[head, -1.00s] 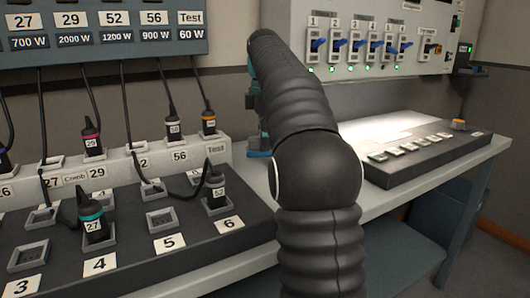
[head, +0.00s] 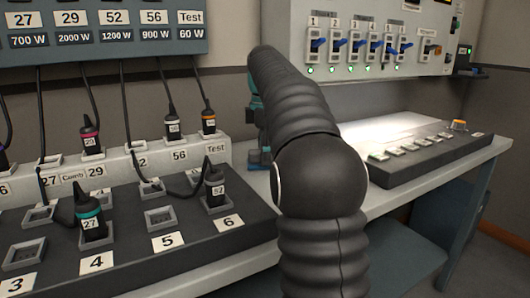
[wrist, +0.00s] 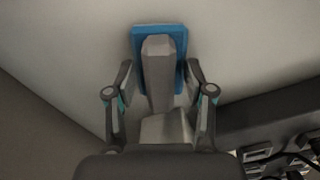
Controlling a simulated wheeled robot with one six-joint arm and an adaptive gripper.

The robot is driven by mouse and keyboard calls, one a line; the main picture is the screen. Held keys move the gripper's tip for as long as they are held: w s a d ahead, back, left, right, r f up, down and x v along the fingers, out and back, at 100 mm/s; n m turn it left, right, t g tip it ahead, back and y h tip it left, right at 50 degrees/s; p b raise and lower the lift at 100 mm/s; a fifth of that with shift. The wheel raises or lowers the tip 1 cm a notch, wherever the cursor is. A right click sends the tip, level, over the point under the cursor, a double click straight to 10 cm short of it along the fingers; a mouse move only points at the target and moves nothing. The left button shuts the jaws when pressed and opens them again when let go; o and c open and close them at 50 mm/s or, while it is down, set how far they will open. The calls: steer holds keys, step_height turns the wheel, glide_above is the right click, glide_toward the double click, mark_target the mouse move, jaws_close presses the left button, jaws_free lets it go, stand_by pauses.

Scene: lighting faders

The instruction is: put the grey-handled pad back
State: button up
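The grey-handled pad shows in the wrist view as a blue pad (wrist: 137,40) with a grey handle (wrist: 158,75) standing toward the camera. My gripper (wrist: 159,72) has one finger on each side of the handle. The fingers look spread, with a small gap on both sides, so it appears open around the handle. In the head view my dark arm hides most of the gripper and the pad; only teal-blue bits show at the arm's left, above the pale tabletop (head: 245,180).
A dark socket panel (head: 130,260) with plugs and cords stands to the left. A control desk (head: 430,155) with buttons lies on the right of the bench. A switch box (head: 370,25) hangs on the wall behind. Bare tabletop shows in the wrist view.

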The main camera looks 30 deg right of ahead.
step_height(320, 180, up, 6)
steer(key=shift+f+p, duration=0.1)
steer(key=shift+p, duration=0.8)
steer(key=shift+r, duration=1)
